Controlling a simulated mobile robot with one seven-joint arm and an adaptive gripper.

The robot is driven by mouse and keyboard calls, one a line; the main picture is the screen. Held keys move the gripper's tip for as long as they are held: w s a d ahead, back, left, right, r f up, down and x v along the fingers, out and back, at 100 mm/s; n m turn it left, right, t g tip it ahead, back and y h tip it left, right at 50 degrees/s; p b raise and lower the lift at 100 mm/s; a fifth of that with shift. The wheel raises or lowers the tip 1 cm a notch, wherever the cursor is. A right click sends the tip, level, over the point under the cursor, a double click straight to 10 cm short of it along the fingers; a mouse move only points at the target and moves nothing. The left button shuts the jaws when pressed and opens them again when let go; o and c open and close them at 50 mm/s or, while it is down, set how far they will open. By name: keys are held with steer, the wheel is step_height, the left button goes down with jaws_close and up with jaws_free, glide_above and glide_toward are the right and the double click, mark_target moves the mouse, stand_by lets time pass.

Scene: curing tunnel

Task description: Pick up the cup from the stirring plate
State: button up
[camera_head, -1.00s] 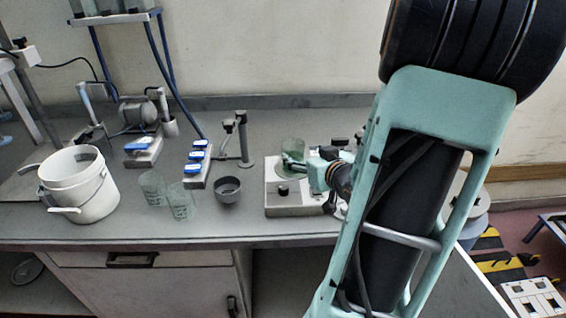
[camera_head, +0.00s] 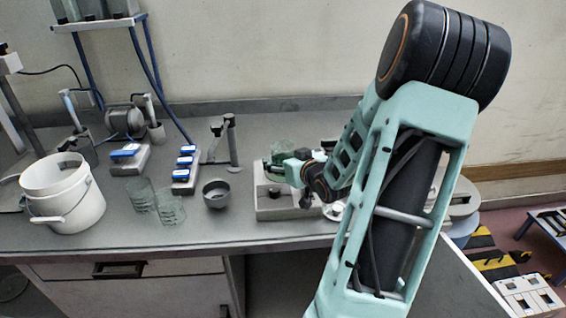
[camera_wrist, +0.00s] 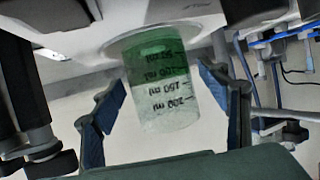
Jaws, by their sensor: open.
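The cup is a clear, green-tinted beaker (camera_head: 283,150) with volume marks, on the grey stirring plate (camera_head: 268,205) at the centre of the bench. My gripper (camera_head: 283,166) reaches it from the right and partly hides it. In the wrist view the cup (camera_wrist: 163,95) shows between the two blue-padded fingers of my gripper (camera_wrist: 158,98). The fingers are spread, with a visible gap on each side of the cup. In the wrist view the pale surface of the stirring plate (camera_wrist: 118,22) is behind the cup's upper end.
Two clear beakers (camera_head: 143,196) and a dark grey bowl (camera_head: 216,194) stand left of the plate. A white bucket (camera_head: 75,205) stands far left. Devices with blue tops (camera_head: 186,172) and a small stand (camera_head: 233,145) are behind. Bare bench lies along the front edge.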

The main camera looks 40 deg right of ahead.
steer(key=shift+x, duration=0.75)
steer(key=shift+c, duration=0.5)
steer(key=c, duration=1.3)
steer(key=shift+r, duration=0.25)
